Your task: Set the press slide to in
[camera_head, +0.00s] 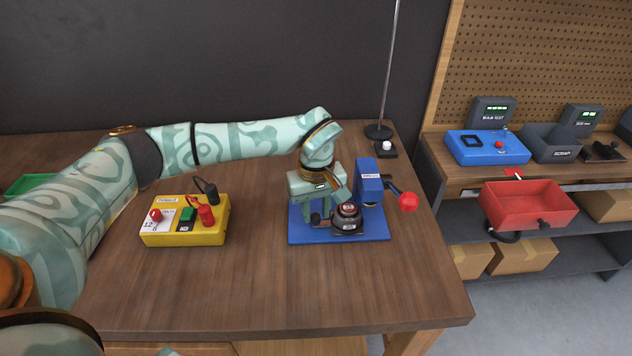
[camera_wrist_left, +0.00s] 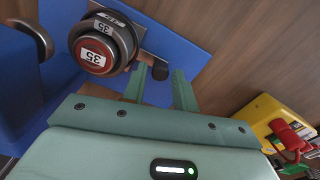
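The press (camera_head: 369,187) stands on a blue base plate (camera_head: 300,236) and has a lever with a red ball (camera_head: 408,202). Its slide carries a dark round holder (camera_head: 347,226) with a red-topped part (camera_head: 348,210) marked 35; the part also shows in the left wrist view (camera_wrist_left: 97,53). The holder sits in front of the press column, not clearly under the ram. A black slide knob (camera_wrist_left: 160,70) sticks out on the gripper side. My left gripper (camera_wrist_left: 160,84) is open, its fingers on either side of the knob near the tips; contact cannot be told. My right gripper is not in view.
A yellow box (camera_head: 185,232) with red and black plugs stands left of the press. A lamp stand (camera_head: 379,131) is behind it. A side bench holds a blue box (camera_head: 486,149), and a red bin (camera_head: 527,204) hangs at its front. The front tabletop is clear.

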